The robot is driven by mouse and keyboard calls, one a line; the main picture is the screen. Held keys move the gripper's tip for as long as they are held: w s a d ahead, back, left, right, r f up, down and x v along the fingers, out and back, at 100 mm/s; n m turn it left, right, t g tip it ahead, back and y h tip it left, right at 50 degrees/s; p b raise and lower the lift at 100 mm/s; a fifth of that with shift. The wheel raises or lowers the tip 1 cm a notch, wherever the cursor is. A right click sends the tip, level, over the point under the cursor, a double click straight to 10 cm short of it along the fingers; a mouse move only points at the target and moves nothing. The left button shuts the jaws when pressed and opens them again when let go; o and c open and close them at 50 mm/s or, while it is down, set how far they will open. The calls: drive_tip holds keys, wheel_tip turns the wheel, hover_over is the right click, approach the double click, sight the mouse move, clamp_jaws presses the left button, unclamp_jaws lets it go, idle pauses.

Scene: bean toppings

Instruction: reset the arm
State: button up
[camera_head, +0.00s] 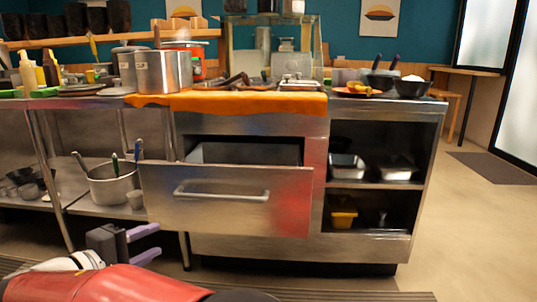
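My gripper (146,243) is at the lower left, in front of the counter and left of the open drawer. Its two purple-grey fingers are apart, with nothing visible between them. My red and white arm stretches along the bottom left. The steel drawer (230,220) under the counter is pulled out, with its bar handle facing me. My gripper is apart from the handle. The inside of the drawer is mostly hidden by its front.
The steel counter (385,105) holds large pots (164,72), an orange cloth (230,101) and dark bowls (412,87). A pot with utensils (112,184) stands on the lower left shelf. Open shelves (372,188) hold metal trays. Floor at the right (470,235) is clear.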

drive_tip(key=d+r+m+g+y+p, duration=0.1)
drive_tip(key=d+r+m+g+p, duration=0.2)
drive_tip(key=d, duration=1.1)
drive_tip(key=d+m+g+p, duration=0.2)
drive_tip(key=d+g, duration=0.3)
drive_tip(key=d, duration=0.9)
drive_tip(key=s+d+m+y+p, duration=0.5)
drive_tip(key=s+d+m, duration=0.3)
drive_tip(key=s+d, duration=0.3)
drive_tip(key=s+f+y, duration=0.1)
drive_tip(key=s, duration=0.3)
